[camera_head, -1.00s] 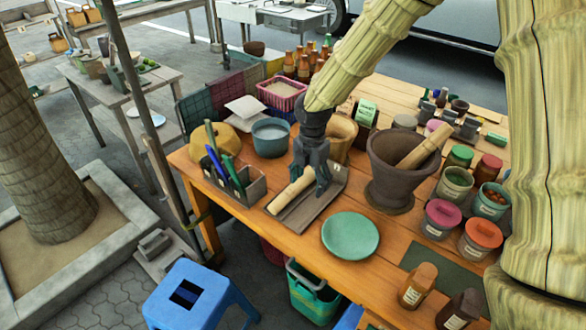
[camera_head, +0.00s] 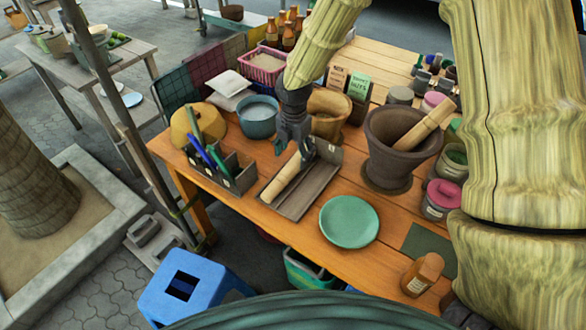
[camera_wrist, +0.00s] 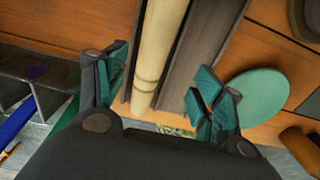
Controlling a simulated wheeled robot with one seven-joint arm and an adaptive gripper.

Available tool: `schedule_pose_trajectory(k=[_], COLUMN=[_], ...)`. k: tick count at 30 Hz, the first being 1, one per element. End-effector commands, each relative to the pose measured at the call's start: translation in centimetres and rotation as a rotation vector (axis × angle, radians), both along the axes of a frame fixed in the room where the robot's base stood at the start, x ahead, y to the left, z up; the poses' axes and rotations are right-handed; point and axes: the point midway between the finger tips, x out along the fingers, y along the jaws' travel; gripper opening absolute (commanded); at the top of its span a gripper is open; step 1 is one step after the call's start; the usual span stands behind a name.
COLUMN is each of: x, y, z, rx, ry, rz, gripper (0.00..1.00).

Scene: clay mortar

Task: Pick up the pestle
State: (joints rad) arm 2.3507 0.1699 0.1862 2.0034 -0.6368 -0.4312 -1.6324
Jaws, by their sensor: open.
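A pale wooden pestle-like cylinder (camera_head: 284,180) lies lengthwise in a grey-brown tray (camera_head: 318,185) near the table's front left. Another wooden pestle (camera_head: 427,124) leans in the dark clay mortar (camera_head: 386,150) to the right. My gripper (camera_head: 297,141) is over the far end of the tray, above the cylinder's far end. In the wrist view, my open fingers (camera_wrist: 160,70) are on either side of the cylinder (camera_wrist: 157,45), with nothing held.
A pen holder (camera_head: 222,165) stands left of the tray, and a green plate (camera_head: 349,221) lies to its right. A wooden pot (camera_head: 327,113) and a blue-grey bowl (camera_head: 257,115) are behind. Jars and a bottle (camera_head: 422,273) crowd the right. A blue stool (camera_head: 185,285) stands below the front edge.

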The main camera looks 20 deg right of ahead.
Motion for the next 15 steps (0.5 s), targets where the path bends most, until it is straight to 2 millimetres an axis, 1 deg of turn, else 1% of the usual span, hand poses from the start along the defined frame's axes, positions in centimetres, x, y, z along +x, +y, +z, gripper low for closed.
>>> schedule_pose_trajectory(k=[1, 3, 10, 15], x=[0.2, 0.4, -0.1, 0.2], y=[0.0, 0.0, 0.1, 0.1], z=[-0.6, -1.2, -3.4, -5.1], rx=[-0.001, -0.001, -0.002, 0.000], ry=[0.007, 0.009, 0.009, 0.010], rz=[0.000, 0.000, 0.000, -0.001], gripper=[0.68, 0.68, 0.68, 0.68])
